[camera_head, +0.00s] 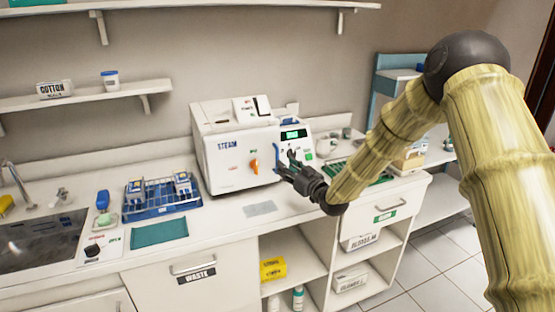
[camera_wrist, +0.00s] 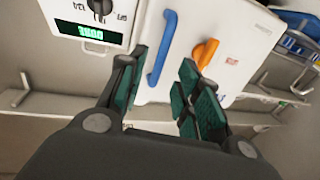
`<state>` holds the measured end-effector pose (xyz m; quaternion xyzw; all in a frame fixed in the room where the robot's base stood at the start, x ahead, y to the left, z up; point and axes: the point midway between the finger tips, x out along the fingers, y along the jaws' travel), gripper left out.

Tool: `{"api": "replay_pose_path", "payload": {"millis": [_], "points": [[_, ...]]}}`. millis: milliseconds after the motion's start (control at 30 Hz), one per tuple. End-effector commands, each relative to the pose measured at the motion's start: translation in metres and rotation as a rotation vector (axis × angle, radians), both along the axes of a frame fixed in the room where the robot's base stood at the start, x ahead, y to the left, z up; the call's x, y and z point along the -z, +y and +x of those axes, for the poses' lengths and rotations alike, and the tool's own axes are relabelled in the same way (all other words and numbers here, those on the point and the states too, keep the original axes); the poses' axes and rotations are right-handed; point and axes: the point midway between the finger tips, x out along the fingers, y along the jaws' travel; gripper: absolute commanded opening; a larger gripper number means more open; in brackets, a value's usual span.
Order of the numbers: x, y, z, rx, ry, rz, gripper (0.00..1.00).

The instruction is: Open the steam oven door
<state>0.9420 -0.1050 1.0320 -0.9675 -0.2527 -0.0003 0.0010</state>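The steam oven (camera_head: 215,160) is a white box on the counter, and its front door (camera_wrist: 225,30) looks shut. A blue vertical handle (camera_wrist: 162,50) shows on the door in the wrist view, beside an orange knob (camera_wrist: 206,52). The knob also shows in the head view (camera_head: 254,167). My gripper (camera_head: 285,168) is at the oven's front right. In the wrist view my gripper (camera_wrist: 162,72) is open, with one finger on each side of the handle's line. I cannot tell whether the handle is between the pads or just beyond them. In the head view my gripper partly covers the handle.
A control panel with a green display (camera_head: 292,134) is right of the door. A blue rack (camera_head: 160,197) and a teal mat (camera_head: 159,232) lie left of the oven. A grey sheet (camera_head: 260,209) lies on the counter in front. A green tray (camera_head: 358,172) is to the right.

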Motion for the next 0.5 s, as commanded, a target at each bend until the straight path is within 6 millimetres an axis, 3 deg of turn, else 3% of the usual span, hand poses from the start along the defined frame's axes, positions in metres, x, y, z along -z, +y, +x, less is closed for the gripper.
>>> {"api": "replay_pose_path", "payload": {"millis": [300,500], "points": [[-0.001,0.024,0.042,0.0,0.0,-0.001,0.34],[0.001,0.031,0.056,0.0,0.002,0.0,0.34]]}}
